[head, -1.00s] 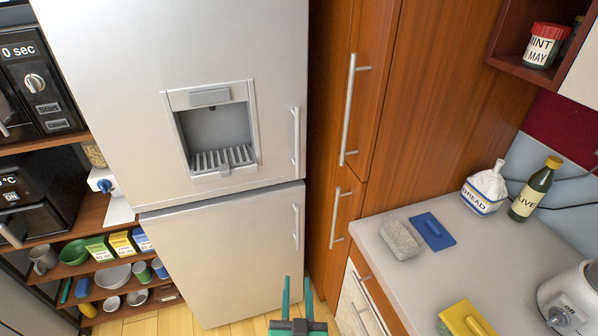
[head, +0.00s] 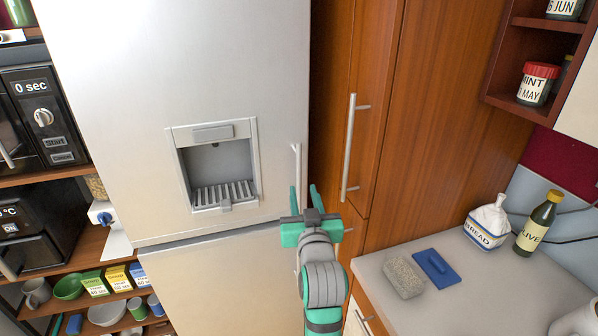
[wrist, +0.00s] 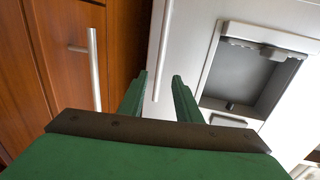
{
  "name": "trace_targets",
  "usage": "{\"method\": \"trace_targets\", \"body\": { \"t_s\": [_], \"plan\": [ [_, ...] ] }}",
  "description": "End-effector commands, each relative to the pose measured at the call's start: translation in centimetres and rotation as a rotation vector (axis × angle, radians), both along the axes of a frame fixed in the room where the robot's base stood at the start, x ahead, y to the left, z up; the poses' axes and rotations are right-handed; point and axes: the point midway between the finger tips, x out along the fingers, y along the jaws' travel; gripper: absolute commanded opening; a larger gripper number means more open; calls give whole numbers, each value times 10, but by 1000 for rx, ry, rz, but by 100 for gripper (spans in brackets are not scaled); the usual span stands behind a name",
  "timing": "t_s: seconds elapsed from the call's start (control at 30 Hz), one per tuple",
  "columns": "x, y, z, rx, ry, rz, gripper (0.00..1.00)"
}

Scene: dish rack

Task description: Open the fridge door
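The fridge is silver-white, with an upper door (head: 110,90) and a lower door (head: 200,290); both look closed. The upper door's vertical bar handle (head: 297,165) is at its right edge, its lower part hidden behind my gripper. My green gripper (head: 304,192) is in front of the handle's lower part. In the wrist view my gripper (wrist: 159,78) has its two fingers apart with nothing held. The fridge handle (wrist: 162,60) shows between the fingertips there, running up from them. I cannot tell whether a finger touches it.
A brown wooden cabinet (head: 440,110) with its own bar handle (head: 349,148) stands just right of the fridge. A grey counter (head: 450,300) with a sponge (head: 403,277) is at the lower right. Shelves with black appliances and dishes are at the left.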

Motion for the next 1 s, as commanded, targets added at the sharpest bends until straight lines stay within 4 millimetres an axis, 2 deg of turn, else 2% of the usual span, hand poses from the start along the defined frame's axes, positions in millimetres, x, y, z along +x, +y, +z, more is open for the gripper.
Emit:
{"method": "trace_targets", "body": {
  "t_s": [0.17,0.5,0.7,1.0],
  "plan": [
    [12,1,5,-4,0,2,31],
    [68,9,4,-5,1,2,31],
    [95,14,4,-4,1,5,31],
    [109,13,4,-3,0,1,31]
  ]
}}
